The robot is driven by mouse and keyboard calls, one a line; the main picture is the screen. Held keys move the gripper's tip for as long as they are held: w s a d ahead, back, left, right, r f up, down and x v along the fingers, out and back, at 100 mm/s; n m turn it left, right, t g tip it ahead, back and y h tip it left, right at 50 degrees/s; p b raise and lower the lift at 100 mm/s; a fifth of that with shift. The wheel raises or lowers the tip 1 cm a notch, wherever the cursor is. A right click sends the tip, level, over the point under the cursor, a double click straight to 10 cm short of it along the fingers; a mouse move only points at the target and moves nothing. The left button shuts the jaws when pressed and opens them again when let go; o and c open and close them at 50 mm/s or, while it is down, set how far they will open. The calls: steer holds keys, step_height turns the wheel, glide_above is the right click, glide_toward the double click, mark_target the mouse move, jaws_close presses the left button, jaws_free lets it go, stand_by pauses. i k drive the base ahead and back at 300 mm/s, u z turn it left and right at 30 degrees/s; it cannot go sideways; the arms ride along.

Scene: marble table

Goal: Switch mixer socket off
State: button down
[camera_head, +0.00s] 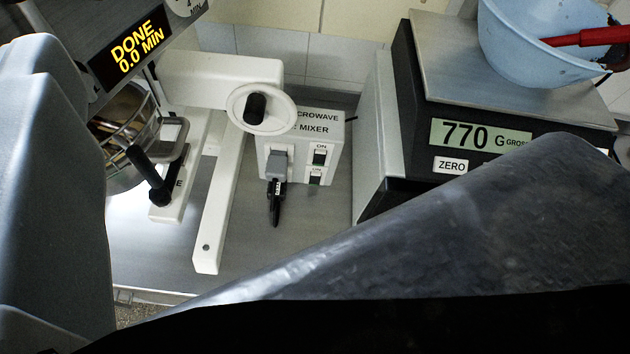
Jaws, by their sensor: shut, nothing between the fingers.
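A white socket box (325,140) stands on the grey surface near the middle, behind the stand mixer's white parts. Its top carries lettering reading "MICROWAVE" and, partly hidden, "MIXER". Its front has an upper rocker switch (320,157) and a lower rocker switch (315,180), each under an "ON" label. The lower one shows a little green. Their exact tilt is too small to tell, and so is which one serves the mixer. A grey and black plug (278,175) sits at the box's left front. My gripper's fingertips are not visible; large grey parts of my arm cover the left and lower right.
The white mixer (215,80), with a round knob (262,108), stands left of the box. A scale (480,135) reading 770 stands right, bearing a blue bowl (535,45) with a red-handled utensil (585,38). A display (130,47) reads "DONE 0.0 MIN". Open surface (310,225) lies before the box.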

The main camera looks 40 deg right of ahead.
mark_target(315, 177)
steer(key=k, duration=1.35)
steer(key=u, duration=0.55)
steer(key=i, duration=1.6)
steer(key=z, duration=0.55)
